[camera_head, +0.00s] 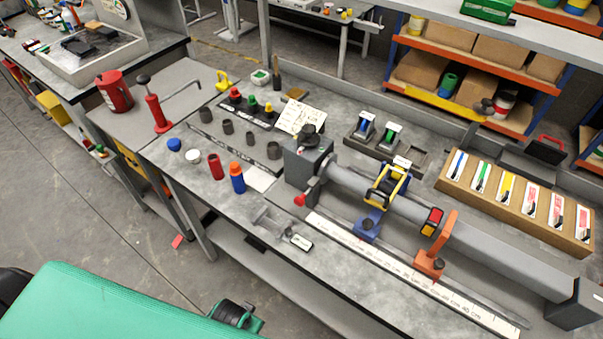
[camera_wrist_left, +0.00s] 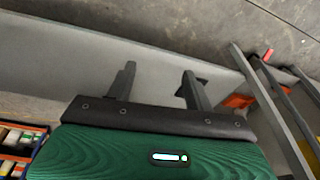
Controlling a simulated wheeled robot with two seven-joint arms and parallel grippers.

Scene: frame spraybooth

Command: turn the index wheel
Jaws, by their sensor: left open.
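The index wheel is most likely the dark round knob (camera_head: 308,133) on top of the grey headstock block (camera_head: 306,165), at the left end of a long grey tube. A small red ball knob (camera_head: 300,200) sticks out low on that block's front. Nothing of mine touches the wheel. In the left wrist view my left gripper (camera_wrist_left: 158,75) has two dark fingers spread apart with nothing between them. It faces the floor and bench legs, away from the wheel. The wheel is not in the wrist view. My right gripper is not seen.
The long grey tube (camera_head: 480,242) carries a yellow frame (camera_head: 388,186) and rests on blue and orange supports. Red (camera_head: 215,167) and blue (camera_head: 237,178) bottles stand left of the headstock. A red hand pump (camera_head: 157,112) stands farther left. The bench front has some free room.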

